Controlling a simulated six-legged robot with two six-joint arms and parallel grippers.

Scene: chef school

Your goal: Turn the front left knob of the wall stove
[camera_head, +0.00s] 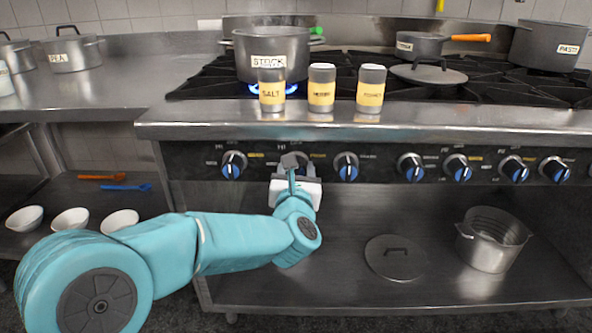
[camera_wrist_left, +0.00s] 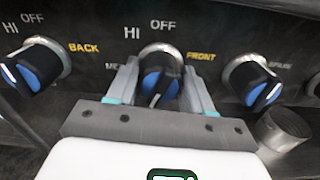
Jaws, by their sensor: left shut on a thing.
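The wall stove (camera_head: 400,125) has a row of black and blue knobs along its front panel. The knob labelled FRONT (camera_wrist_left: 158,82) is in the middle of the left wrist view, with OFF and HI printed above it. Its pointer line is towards the lower side. My left gripper (camera_wrist_left: 163,80) is shut on this knob, one finger on each side. In the head view my left gripper (camera_head: 292,166) largely hides that knob. The knob labelled BACK (camera_wrist_left: 35,65) is to its left; it also shows in the head view (camera_head: 233,165). My right gripper is not in view.
A stock pot (camera_head: 270,55) stands over a blue flame. Labelled shakers (camera_head: 321,88) line the stove's front ledge. Another knob (camera_head: 346,166) is close to the right. A lid (camera_head: 396,257) and a pot (camera_head: 490,240) are on the lower shelf.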

